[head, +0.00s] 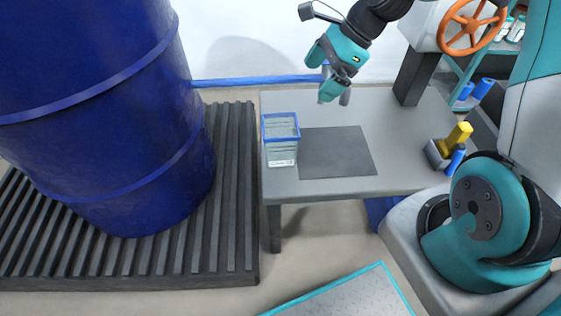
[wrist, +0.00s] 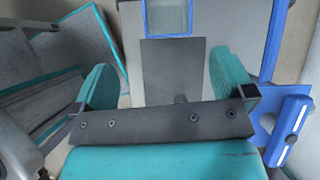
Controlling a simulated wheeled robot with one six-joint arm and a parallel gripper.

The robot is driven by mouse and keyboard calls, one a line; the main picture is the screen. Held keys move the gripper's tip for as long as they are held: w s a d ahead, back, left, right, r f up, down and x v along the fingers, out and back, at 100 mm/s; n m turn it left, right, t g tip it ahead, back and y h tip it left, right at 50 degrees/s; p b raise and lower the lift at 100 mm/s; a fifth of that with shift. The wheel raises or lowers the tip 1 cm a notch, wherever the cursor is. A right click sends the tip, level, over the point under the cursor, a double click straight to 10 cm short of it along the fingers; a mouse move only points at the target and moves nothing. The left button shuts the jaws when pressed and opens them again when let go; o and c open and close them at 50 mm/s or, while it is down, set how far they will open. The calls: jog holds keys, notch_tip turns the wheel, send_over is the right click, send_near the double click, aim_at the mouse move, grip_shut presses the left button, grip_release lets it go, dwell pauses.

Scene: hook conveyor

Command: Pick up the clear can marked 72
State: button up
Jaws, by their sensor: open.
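A clear square can (head: 281,140) with a blue rim stands upright on the left part of the grey table (head: 350,186). A white label shows low on its front, but its marking is too small to read. My gripper (head: 334,98) is above the table, up and to the right of the can and apart from it. In the wrist view my gripper (wrist: 163,80) has its two teal fingers wide apart with nothing between them. The can (wrist: 168,17) also shows at the top of the wrist view, beyond the fingers and cut off by the picture edge.
A dark mat (head: 336,152) lies right of the can. A large blue drum (head: 105,120) stands on a ribbed dark pallet (head: 232,200) close left of the table. A yellow and blue fixture (head: 450,146) sits at the table's right side. An orange handwheel (head: 471,27) is upper right.

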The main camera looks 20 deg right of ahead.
notch_tip(320, 180, down, 3)
jog(key=m, duration=0.2)
jog(key=b, duration=0.4)
send_near(280, 129)
jog(key=s+a, duration=0.3)
jog(key=shift+s+a+r, duration=0.1)
jog(key=shift+a+r, duration=0.1)
jog(key=shift+a, duration=0.05)
jog(key=shift+b+x, duration=1.3)
jog(key=shift+x, duration=1.8)
jog(key=shift+d, duration=0.1)
jog(key=shift+c, duration=0.2)
jog(key=c, duration=0.9)
jog(key=shift+r, duration=0.15)
